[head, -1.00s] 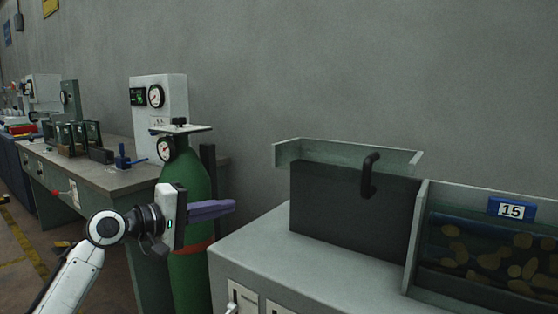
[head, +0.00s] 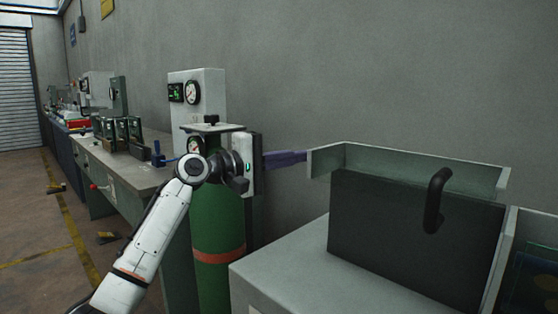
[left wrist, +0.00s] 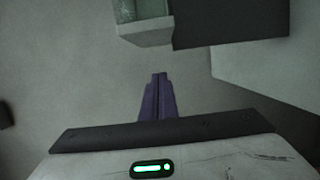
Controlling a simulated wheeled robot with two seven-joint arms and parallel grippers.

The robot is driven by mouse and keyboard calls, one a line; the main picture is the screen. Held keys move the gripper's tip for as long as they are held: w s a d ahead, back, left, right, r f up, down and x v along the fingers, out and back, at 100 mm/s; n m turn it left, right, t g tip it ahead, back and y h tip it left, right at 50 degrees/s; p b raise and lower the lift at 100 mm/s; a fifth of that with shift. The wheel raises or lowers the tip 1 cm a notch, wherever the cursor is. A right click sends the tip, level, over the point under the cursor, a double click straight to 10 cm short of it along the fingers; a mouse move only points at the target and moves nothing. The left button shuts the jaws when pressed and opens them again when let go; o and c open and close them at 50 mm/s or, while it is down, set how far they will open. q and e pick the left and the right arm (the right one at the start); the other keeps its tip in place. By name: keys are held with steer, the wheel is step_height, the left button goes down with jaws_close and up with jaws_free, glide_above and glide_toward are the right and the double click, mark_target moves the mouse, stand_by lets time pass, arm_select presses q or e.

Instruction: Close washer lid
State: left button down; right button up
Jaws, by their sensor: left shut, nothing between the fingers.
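The washer lid appears to be the dark upright panel (head: 400,235) with a black curved handle (head: 436,200) near its top right. It stands on the grey cabinet in front of a pale grey-green rim (head: 420,170). My left gripper (head: 300,157) points right, its purple fingers shut and empty, close to the rim's left end; contact cannot be told. In the left wrist view the shut fingers (left wrist: 159,78) point toward the rim's corner (left wrist: 145,32), with the dark panel (left wrist: 225,22) to its right. My right gripper is not in view.
The grey cabinet top (head: 285,270) is bare left of the panel. A green gas cylinder (head: 217,225) stands beside my left arm, near a workbench (head: 130,170) with instruments. Another bin (head: 530,270) is at the right edge. A plain wall (head: 350,70) rises behind.

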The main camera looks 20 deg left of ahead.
arm_select(q)
steer(key=d, duration=0.4)
steer(key=shift+w+d, duration=0.15)
steer(key=shift+d, duration=0.25)
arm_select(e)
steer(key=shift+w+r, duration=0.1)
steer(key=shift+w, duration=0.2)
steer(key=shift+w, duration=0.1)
arm_select(q)
steer(key=shift+d, duration=0.1)
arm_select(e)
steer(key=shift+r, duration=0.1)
